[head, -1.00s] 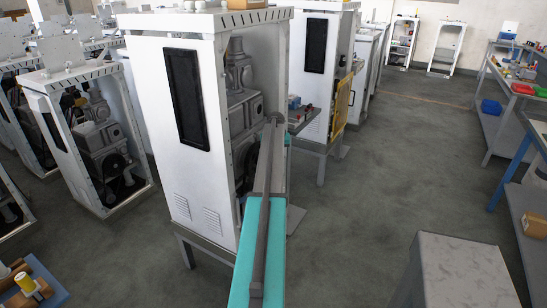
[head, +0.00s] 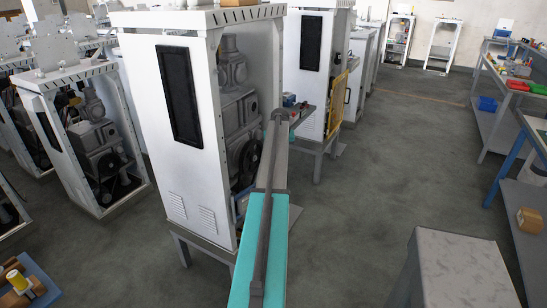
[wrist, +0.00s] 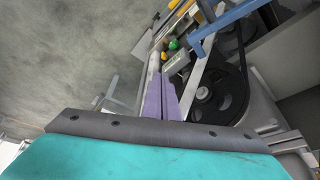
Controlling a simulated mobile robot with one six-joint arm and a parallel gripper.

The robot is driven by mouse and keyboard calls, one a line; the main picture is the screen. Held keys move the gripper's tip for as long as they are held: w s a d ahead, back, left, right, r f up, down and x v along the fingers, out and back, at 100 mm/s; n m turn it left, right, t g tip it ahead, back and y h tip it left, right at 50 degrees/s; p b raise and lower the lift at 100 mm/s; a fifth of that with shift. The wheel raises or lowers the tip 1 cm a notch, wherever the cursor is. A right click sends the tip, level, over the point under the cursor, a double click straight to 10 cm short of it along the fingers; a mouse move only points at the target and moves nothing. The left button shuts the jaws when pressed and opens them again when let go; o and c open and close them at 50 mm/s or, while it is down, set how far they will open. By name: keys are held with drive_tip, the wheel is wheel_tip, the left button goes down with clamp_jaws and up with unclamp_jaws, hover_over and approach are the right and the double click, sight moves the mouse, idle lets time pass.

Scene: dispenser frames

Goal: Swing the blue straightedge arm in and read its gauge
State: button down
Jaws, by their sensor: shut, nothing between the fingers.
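A blue bar (wrist: 228,22), which looks like the straightedge arm, crosses the upper right of the wrist view and has a bent end. It lies beyond a black wheel (wrist: 218,92) of the machine. No gauge face can be made out. My gripper (wrist: 166,76) shows as two purple fingers lying together, empty, left of the wheel and apart from the blue bar. In the head view my teal and grey arm reaches along the open side of a white cabinet (head: 165,140) and hides the gripper. A small blue part (head: 241,204) shows low in the cabinet opening.
A grey machine with a belt wheel (head: 250,158) fills the cabinet. A small shelf (head: 302,116) with small parts is just past my arm. More cabinets stand left and behind. The grey floor (head: 400,150) to the right is open up to the benches.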

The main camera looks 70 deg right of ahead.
drive_tip(key=s+d+b+v, duration=0.1)
drive_tip(key=b+v, duration=0.1)
drive_tip(key=v, duration=0.6)
drive_tip(key=shift+s, duration=0.15)
drive_tip(key=shift+d, duration=0.1)
